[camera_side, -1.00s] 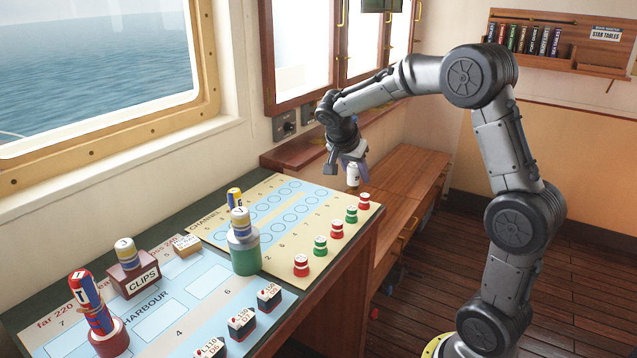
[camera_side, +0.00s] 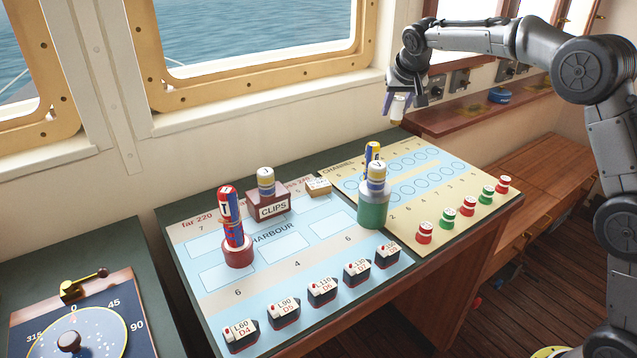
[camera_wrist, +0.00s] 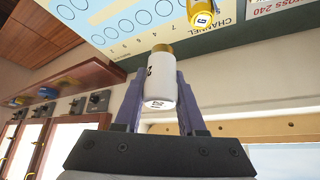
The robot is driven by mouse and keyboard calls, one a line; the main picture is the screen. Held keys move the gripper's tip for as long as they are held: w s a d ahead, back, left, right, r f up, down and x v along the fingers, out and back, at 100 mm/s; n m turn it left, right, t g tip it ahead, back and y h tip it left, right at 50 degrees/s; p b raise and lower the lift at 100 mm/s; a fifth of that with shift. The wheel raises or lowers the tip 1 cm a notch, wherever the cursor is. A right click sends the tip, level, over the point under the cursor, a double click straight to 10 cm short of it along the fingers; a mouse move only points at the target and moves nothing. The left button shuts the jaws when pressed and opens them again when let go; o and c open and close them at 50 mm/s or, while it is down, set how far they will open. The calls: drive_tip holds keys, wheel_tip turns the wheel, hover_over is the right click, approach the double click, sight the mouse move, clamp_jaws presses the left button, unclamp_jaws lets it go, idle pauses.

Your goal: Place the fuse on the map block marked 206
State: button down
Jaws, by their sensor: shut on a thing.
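A white cylinder with a brass-coloured end, which looks like the fuse (camera_wrist: 160,88), is between the fingers of my gripper (camera_side: 396,104). In the wrist view both fingers press on its sides; dark printing on it is too small to read. In the side view the gripper holds it in the air, above the back of the yellow CHANNEL chart (camera_side: 433,207). No block reads 206 legibly. A small tan block (camera_side: 318,188) with unreadable print lies near the top of the blue HARBOUR chart (camera_side: 283,268). Several dark blocks with white labels, such as L60 D4 (camera_side: 240,335), line its front.
A green-and-grey cylinder (camera_side: 373,212) stands between the charts, with a yellow-and-blue cylinder (camera_side: 372,149) behind it. A CLIPS box (camera_side: 272,211) and a red-and-blue upright cylinder (camera_side: 231,217) stand leftward. Red and green pieces (camera_side: 424,232) line the right edge. The window wall is close behind.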

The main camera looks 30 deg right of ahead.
drive_tip(key=w+a+f+n+y, duration=0.25)
drive_tip(key=w+a, duration=0.55)
drive_tip(key=a, duration=0.5)
drive_tip(key=n, duration=0.2)
hover_over(316, 179)
drive_tip(key=shift+m+t+h, duration=0.25)
drive_tip(key=shift+t, duration=0.15)
wheel_tip(316, 179, down, 8)
drive_tip(key=shift+r, duration=0.1)
drive_tip(key=shift+f, duration=2.35)
drive_tip(key=shift+f, duration=0.2)
drive_tip(key=c, duration=0.5)
unclamp_jaws()
drive_tip(key=shift+r, duration=0.15)
